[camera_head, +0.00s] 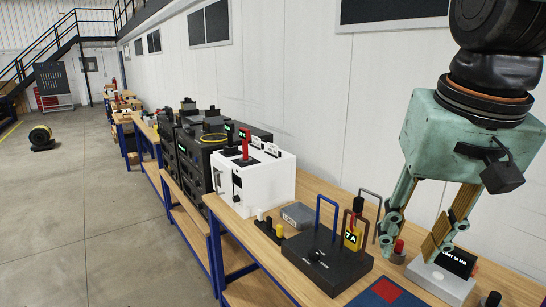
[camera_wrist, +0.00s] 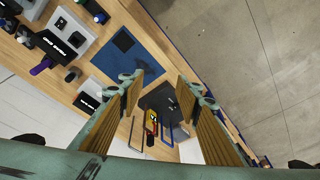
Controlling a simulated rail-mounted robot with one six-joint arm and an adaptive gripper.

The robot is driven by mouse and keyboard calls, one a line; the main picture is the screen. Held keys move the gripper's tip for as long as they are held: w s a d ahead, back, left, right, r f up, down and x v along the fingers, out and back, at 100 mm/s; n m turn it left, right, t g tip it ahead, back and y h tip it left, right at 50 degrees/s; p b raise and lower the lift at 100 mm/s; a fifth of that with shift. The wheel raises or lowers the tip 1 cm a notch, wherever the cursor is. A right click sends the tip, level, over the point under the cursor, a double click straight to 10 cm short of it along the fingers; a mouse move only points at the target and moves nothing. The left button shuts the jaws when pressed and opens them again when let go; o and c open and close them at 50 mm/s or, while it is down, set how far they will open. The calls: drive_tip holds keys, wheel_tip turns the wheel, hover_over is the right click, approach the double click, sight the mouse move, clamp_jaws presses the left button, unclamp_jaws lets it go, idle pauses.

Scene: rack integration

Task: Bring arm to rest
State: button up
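My gripper (camera_head: 411,243) hangs at the right of the head view, fingers pointing down, above the right part of the wooden bench (camera_head: 318,192). Its two fingers are spread wide with nothing between them. In the wrist view the open fingers (camera_wrist: 160,92) show the dark box and coloured handles below them, apart from the fingertips. The black box (camera_head: 318,263) sits on the bench with a blue handle (camera_head: 318,215), a brown handle and a yellow module marked 7A (camera_head: 352,239).
A white device (camera_head: 262,180) with a red handle stands left of the black box, with dark stacked units (camera_head: 190,150) behind. A blue mat (camera_wrist: 125,55) and a white block with a black display (camera_head: 440,278) lie near the gripper. A wall runs behind the bench; open floor (camera_head: 100,220) lies left.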

drive_tip(key=s+f+n+t+b, duration=0.1)
drive_tip(key=s+f, duration=0.5)
drive_tip(key=s, duration=0.6)
drive_tip(key=shift+a+f+n+b, duration=0.2)
drive_tip(key=shift+a+n+b, duration=0.2)
drive_tip(key=shift+n+b, duration=0.3)
